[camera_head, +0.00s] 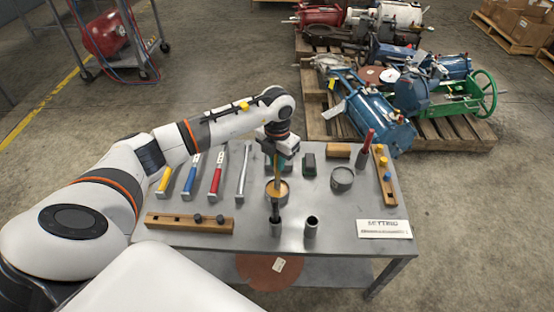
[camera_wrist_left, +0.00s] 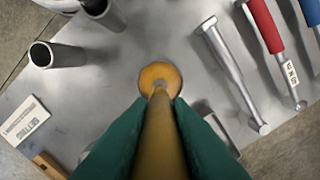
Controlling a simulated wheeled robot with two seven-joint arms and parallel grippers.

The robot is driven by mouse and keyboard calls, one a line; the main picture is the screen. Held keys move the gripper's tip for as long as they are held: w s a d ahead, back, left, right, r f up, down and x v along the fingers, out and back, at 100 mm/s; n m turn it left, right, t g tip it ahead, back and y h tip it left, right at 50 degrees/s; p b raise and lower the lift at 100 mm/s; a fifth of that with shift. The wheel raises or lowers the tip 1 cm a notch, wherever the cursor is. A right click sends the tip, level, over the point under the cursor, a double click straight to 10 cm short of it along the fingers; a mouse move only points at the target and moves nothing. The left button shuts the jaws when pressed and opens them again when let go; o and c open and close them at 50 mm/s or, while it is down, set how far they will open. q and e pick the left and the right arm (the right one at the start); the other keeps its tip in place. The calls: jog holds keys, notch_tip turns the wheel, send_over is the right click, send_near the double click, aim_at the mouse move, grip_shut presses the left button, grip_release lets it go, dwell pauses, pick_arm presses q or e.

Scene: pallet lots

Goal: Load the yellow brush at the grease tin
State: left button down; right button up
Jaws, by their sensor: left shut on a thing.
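My left gripper (camera_head: 280,158) is shut on the yellow brush (camera_head: 278,172) above the table. In the left wrist view the yellow handle (camera_wrist_left: 158,140) runs forward between the green fingers (camera_wrist_left: 155,135). The brush points down at the round grease tin (camera_head: 284,196), whose tan-orange top also shows in the left wrist view (camera_wrist_left: 152,72). The lower end of the brush overlaps the tin in both views; I cannot tell whether it touches the grease. My right gripper is not in view.
Coloured-handled hammers (camera_head: 215,178) lie left; a wooden rack (camera_head: 188,223) lies front left. A grey tin (camera_head: 342,182) and a sign (camera_head: 384,229) are on the right.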

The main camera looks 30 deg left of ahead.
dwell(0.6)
pick_arm(q)
jog(key=shift+f, duration=0.15)
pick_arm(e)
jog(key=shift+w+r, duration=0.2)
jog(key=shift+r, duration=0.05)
pick_arm(q)
jog(key=shift+f, duration=0.2)
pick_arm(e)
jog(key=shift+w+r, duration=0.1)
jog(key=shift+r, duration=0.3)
pick_arm(q)
jog(key=shift+b, duration=0.3)
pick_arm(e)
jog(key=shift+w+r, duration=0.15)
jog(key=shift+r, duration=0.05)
pick_arm(q)
jog(key=shift+f, duration=0.15)
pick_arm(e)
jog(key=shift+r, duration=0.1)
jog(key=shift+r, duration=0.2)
